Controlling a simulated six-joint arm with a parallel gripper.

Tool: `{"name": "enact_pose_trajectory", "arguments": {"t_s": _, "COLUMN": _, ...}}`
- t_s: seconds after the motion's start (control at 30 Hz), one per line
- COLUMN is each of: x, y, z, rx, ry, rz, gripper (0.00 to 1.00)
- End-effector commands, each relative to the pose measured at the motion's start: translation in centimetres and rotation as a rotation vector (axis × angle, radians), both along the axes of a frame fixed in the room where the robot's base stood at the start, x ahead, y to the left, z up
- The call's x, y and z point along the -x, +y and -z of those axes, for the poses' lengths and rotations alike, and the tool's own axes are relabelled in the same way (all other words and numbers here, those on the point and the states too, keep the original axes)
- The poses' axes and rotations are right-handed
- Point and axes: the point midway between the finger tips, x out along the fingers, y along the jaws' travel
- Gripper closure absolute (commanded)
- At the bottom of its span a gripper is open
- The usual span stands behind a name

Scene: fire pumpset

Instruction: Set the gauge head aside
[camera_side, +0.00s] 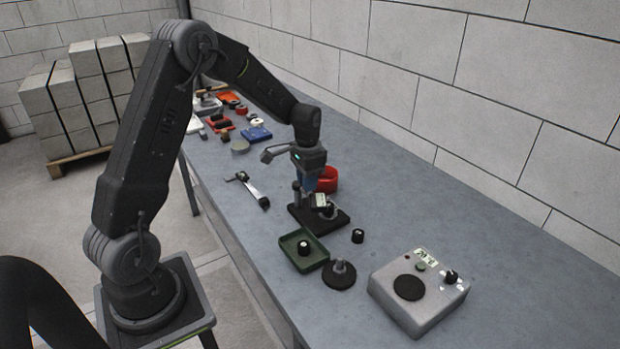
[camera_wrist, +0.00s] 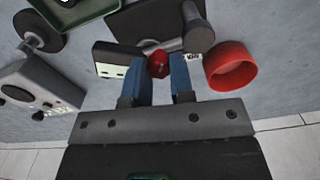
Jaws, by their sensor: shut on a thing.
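The gauge head (camera_side: 320,201) is a small dark block with a pale display face, at the black stand in the side view. It also shows in the wrist view (camera_wrist: 110,70), beside my left-hand blue finger. My gripper (camera_side: 313,189) points down over the stand, and its two blue fingers (camera_wrist: 159,78) are shut on the gauge head. A red round part (camera_wrist: 158,62) shows between the fingertips. The black stand (camera_side: 312,226) has a flat base and an upright post (camera_wrist: 198,35) close to the right-hand finger. The fingers hide part of the grip, and I cannot tell whether the head touches the stand.
A red ring or bowl (camera_side: 330,176) stands close behind the stand. In front are a green tray (camera_side: 289,243) holding a black knob, a loose knob (camera_side: 358,236), a round base with post (camera_side: 339,280) and a grey box (camera_side: 430,305). Bench at right is clear.

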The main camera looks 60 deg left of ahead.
Motion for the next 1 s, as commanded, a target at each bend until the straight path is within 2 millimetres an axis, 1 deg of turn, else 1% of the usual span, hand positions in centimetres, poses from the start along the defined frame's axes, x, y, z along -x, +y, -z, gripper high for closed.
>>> {"name": "enact_pose_trajectory", "arguments": {"t_s": 0.6, "x": 2.3, "y": 0.4, "z": -0.1, "rx": 0.000, "ry": -0.003, "rz": 0.571, "gripper": 1.00}}
{"name": "enact_pose_trajectory", "arguments": {"t_s": 0.8, "x": 2.8, "y": 0.7, "z": -0.1, "rx": 0.000, "ry": -0.002, "rz": 0.718, "gripper": 1.00}}
{"name": "enact_pose_trajectory", "arguments": {"t_s": 1.0, "x": 3.1, "y": 0.9, "z": -0.1, "rx": 0.000, "ry": -0.002, "rz": 0.820, "gripper": 1.00}}
